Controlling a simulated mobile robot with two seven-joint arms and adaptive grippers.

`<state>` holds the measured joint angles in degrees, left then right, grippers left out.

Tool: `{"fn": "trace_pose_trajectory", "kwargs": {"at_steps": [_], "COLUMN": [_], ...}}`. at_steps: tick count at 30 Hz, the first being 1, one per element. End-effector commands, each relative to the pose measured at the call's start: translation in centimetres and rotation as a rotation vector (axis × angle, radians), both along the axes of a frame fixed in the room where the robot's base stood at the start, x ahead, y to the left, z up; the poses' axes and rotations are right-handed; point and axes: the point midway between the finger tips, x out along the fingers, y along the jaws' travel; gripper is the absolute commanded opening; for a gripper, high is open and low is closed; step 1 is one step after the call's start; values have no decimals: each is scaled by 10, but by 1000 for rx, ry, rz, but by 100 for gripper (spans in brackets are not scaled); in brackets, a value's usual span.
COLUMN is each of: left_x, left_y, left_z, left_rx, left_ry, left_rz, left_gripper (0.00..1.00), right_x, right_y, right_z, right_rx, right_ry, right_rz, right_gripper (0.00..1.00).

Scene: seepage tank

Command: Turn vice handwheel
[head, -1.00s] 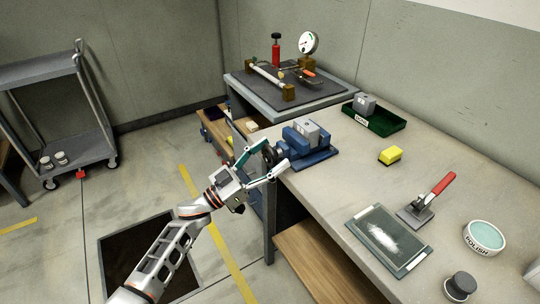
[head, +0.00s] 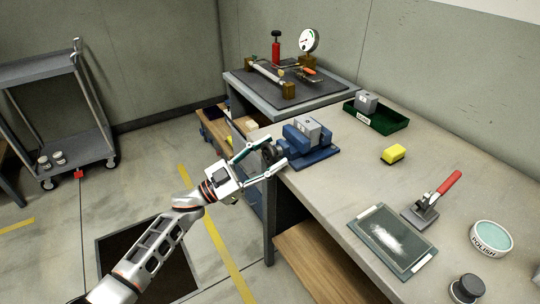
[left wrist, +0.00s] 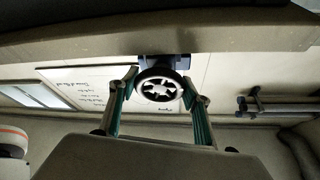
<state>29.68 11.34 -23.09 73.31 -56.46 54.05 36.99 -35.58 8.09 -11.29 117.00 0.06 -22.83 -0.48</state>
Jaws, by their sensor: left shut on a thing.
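The blue vice (head: 312,153) sits at the near left corner of the workbench with a grey metal block (head: 308,129) in its jaws. Its dark handwheel (head: 268,153) sticks out past the bench's left edge. My left gripper (head: 269,155) reaches in from the left, with one finger on each side of the handwheel and shut on it. In the left wrist view the round, spoked handwheel (left wrist: 159,85) sits between the two fingers of my left gripper (left wrist: 159,88), below the bench edge. My right gripper is not in view.
The workbench (head: 340,190) carries a yellow block (head: 393,154), a green tray (head: 375,120), a dark plate (head: 391,241), a red-handled tool (head: 433,203) and a polish tin (head: 491,238). A gauge rig (head: 308,41) stands on the back bench. A grey cart (head: 60,110) stands at left.

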Motion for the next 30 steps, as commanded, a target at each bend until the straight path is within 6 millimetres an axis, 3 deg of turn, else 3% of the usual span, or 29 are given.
{"fn": "trace_pose_trajectory", "kwargs": {"at_steps": [6,15,30], "left_x": [0,0,0], "left_y": [0,0,0], "left_z": [-2,-1,1], "left_rx": [93,174,196], "left_ry": [-125,-239,-273], "left_rz": [-2,-1,-1], "left_gripper": [26,26,26], "right_x": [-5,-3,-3], "right_y": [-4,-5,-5], "right_z": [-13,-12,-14], "right_rx": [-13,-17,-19], "right_ry": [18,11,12], "right_rz": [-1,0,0], "right_gripper": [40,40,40]}}
